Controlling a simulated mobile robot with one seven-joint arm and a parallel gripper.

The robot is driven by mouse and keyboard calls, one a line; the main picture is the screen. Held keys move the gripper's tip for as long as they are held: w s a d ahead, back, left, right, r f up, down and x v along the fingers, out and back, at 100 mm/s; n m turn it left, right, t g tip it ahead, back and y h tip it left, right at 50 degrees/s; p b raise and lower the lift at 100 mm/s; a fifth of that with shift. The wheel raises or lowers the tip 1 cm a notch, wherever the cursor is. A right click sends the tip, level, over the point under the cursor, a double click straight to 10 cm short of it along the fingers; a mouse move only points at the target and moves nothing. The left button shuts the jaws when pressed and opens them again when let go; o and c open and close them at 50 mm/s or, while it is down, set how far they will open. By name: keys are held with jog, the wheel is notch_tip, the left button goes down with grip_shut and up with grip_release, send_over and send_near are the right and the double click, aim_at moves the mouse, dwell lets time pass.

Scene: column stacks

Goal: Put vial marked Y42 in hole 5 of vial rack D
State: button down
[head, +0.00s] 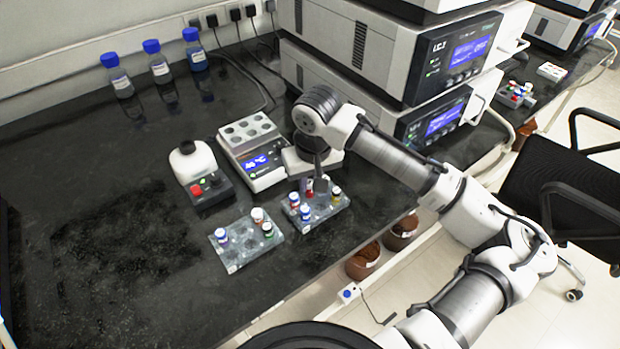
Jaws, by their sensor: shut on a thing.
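My gripper (318,190) points down over the right-hand clear vial rack (322,213) on the black bench. It is shut on what looks like a vial, mostly hidden by the fingers; its mark cannot be read. A red-capped vial (309,189) shows right beside the fingers; I cannot tell whether it is the one held. A second clear rack (233,257) stands to the left. Rack letters, hole numbers and Y42 are too small to read.
Behind stand a small mixer (199,172) and a heating block (250,145). Stacked instruments (400,60) rise behind my arm.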

jog(key=shift+f, duration=0.2)
jog(key=shift+f, duration=0.35)
jog(key=c, duration=0.9)
grip_release()
jog(key=shift+c, duration=0.2)
jog(key=shift+r, duration=0.15)
jog(key=shift+r+p, duration=2.45)
jog(key=shift+r, duration=0.45)
